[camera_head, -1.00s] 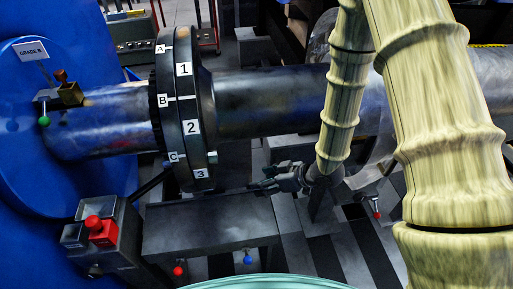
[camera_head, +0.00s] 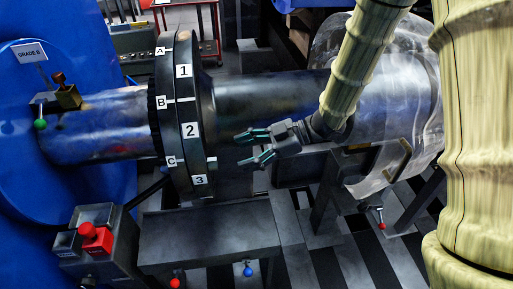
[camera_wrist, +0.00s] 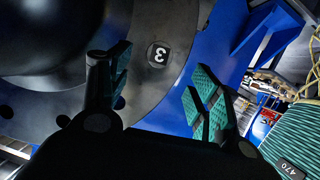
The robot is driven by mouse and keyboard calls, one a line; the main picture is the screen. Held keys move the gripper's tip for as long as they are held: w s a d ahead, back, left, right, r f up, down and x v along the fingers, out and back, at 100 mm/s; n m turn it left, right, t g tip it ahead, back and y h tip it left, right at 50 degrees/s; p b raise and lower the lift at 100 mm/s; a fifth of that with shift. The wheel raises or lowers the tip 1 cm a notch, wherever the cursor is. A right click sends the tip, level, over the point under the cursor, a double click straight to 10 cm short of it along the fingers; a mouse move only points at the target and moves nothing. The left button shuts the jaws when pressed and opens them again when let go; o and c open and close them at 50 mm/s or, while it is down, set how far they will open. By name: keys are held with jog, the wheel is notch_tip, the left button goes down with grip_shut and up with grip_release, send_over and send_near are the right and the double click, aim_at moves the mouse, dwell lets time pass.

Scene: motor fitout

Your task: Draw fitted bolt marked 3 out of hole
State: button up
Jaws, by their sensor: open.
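The dark coupling flange (camera_head: 172,120) carries plates 1, 2 and 3 on its rim. The left finger hides part of the flange.
A thick shaft (camera_head: 265,95) runs right from the flange into a clear guard (camera_head: 405,140). A grey bench (camera_head: 210,240) stands below the flange. A red button box (camera_head: 95,240) is at the lower left. Dark holes (camera_wrist: 62,120) show on the flange face.

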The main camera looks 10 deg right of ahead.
jog(key=p+x, duration=0.1)
jog(key=x, duration=0.6)
jog(key=shift+a, duration=0.3)
jog(key=shift+f, duration=0.15)
jog(key=shift+w, duration=0.1)
grip_shut()
